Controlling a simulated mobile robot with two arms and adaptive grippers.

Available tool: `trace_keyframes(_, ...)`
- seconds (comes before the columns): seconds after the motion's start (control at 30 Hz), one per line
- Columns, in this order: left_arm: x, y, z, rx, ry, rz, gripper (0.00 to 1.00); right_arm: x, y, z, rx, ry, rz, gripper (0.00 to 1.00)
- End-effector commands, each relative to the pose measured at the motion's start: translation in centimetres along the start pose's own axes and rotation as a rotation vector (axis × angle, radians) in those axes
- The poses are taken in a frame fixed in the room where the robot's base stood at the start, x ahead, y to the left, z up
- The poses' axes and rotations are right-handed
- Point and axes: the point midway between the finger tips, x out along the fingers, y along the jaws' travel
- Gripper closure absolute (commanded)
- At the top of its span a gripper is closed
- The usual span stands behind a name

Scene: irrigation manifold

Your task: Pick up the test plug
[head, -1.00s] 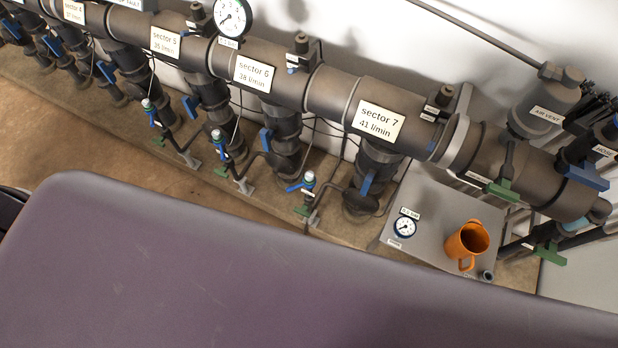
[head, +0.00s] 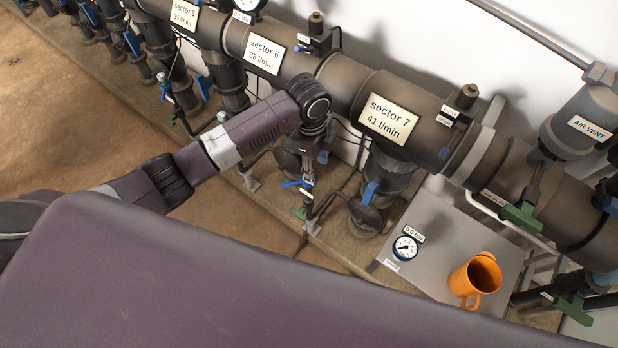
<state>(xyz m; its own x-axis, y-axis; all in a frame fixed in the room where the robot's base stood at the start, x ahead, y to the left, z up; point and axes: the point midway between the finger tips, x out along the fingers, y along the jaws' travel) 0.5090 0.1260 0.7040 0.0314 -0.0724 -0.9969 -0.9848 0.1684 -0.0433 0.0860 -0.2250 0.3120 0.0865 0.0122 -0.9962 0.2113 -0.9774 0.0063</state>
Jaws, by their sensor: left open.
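I cannot make out a test plug for sure in the head view. My left gripper (head: 308,182) points down below the black wrist, in front of the small sampling line with a blue-handled valve (head: 296,185) between sectors 6 and 7. It is small and dark against the pipes, and it looks open with nothing seen in it. A grey bench box (head: 440,237) to the right bears a round gauge (head: 405,248) and an orange mug (head: 474,280). My right gripper is not in view.
The thick manifold pipe with the sector 7 label (head: 388,119) runs behind the arm. Drop pipes with blue valve handles (head: 370,192) and green-handled valves (head: 522,215) stand close by. The brown floor (head: 60,130) at left is clear.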

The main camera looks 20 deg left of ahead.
Motion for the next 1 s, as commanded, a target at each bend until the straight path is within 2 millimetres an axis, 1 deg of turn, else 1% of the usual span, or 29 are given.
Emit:
trace_keyframes(0.03,-0.9,-0.7,0.8,0.058,-0.024,0.009,0.58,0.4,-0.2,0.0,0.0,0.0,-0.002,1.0)
trace_keyframes(0.1,-1.9,-1.0,1.4,0.119,-0.043,0.028,0.58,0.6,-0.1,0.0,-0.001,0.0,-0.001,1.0)
trace_keyframes(0.2,-2.6,-1.1,1.9,0.168,-0.058,0.047,0.58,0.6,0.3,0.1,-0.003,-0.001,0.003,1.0)
trace_keyframes(0.27,-2.5,-1.1,2.1,0.178,-0.061,0.052,0.58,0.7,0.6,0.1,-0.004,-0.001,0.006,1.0)
trace_keyframes(0.4,-1.1,-1.0,2.1,0.18,-0.06,0.054,0.58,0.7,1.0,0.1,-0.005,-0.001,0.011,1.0)
trace_keyframes(0.57,0.7,-0.8,2.5,0.178,-0.061,0.054,0.58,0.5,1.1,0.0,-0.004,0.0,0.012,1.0)
trace_keyframes(0.7,2.8,-0.7,3.0,0.177,-0.061,0.054,0.58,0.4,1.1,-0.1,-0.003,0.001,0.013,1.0)
trace_keyframes(0.8,4.2,-0.7,3.1,0.177,-0.061,0.052,0.58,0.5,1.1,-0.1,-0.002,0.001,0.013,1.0)
trace_keyframes(0.9,4.8,-0.7,3.1,0.179,-0.06,0.05,0.58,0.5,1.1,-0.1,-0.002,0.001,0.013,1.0)
trace_keyframes(1.0,4.9,-0.7,3.1,0.179,-0.06,0.05,0.58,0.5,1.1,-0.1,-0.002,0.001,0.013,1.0)
